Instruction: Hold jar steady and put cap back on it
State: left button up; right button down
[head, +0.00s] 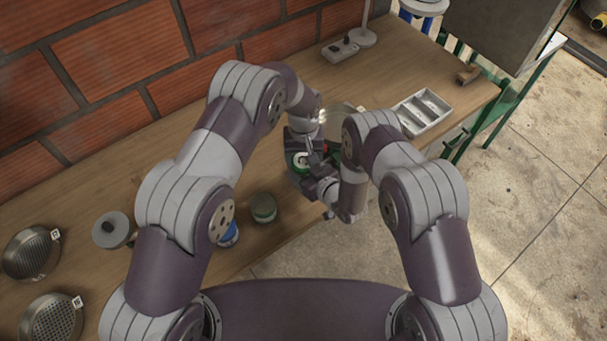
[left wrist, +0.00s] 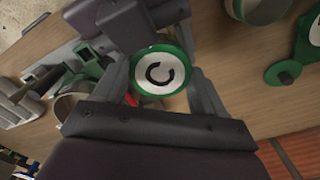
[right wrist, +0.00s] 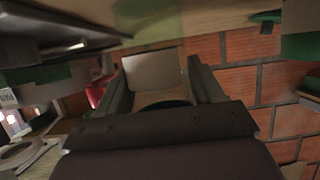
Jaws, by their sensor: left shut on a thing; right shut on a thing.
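In the right wrist view, a pale surface, seemingly the jar (right wrist: 153,72), fills the space between my right fingers (right wrist: 155,80). Most of the jar is hidden, and I cannot tell whether the cap touches it.
A green-topped round container (head: 263,207) and a blue item (head: 229,233) stand left of the grippers. A divided tray (head: 423,113) lies at right, and a brick wall (head: 120,60) runs behind.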

pick_arm(q)
jog(key=shift+m, duration=0.5)
jog(key=o, duration=1.2)
jog(key=shift+c, duration=0.2)
jog(key=shift+r, duration=2.3)
jog(key=shift+r, duration=0.2)
jog(key=shift+c, duration=0.4)
notch_tip(320, 180, up, 3)
jog(key=n, duration=0.3)
